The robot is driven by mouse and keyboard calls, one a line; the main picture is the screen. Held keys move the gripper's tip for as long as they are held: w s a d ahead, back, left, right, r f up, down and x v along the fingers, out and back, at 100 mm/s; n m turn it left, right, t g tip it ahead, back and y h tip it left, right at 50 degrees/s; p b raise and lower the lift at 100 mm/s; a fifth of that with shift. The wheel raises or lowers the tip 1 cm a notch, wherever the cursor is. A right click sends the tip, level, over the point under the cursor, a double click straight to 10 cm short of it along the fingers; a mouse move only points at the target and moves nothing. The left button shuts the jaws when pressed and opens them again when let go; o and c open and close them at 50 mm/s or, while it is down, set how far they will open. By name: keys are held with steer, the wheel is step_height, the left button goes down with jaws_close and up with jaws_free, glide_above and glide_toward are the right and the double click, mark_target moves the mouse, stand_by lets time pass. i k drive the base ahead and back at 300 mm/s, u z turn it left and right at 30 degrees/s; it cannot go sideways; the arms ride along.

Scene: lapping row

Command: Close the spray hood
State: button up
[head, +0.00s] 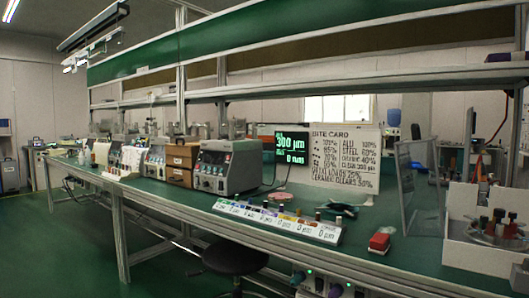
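A framed, see-through grey panel (420,190) stands upright on the bench at the right; it looks like the hood's door, swung out. Beside it, at the right edge, is a white open-fronted box (475,256), which may be the body of the spray hood. Several small dark and red-topped bottles (497,224) stand inside on a round holder. The box's right side is cut off by the picture edge, and I cannot see how the panel joins it. My gripper is not in view.
A long green bench (175,200) runs from left to right. A labelled strip (280,222), a control unit (227,166) and a rate card (345,158) stand further left. A black stool (235,260) is under the front edge.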

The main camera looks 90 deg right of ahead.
mark_target(411, 210)
steer(key=z, duration=4.25)
steer(key=i, duration=1)
steer(key=z, duration=1.45)
steer(key=k, duration=1.15)
steer(key=u, duration=1.3)
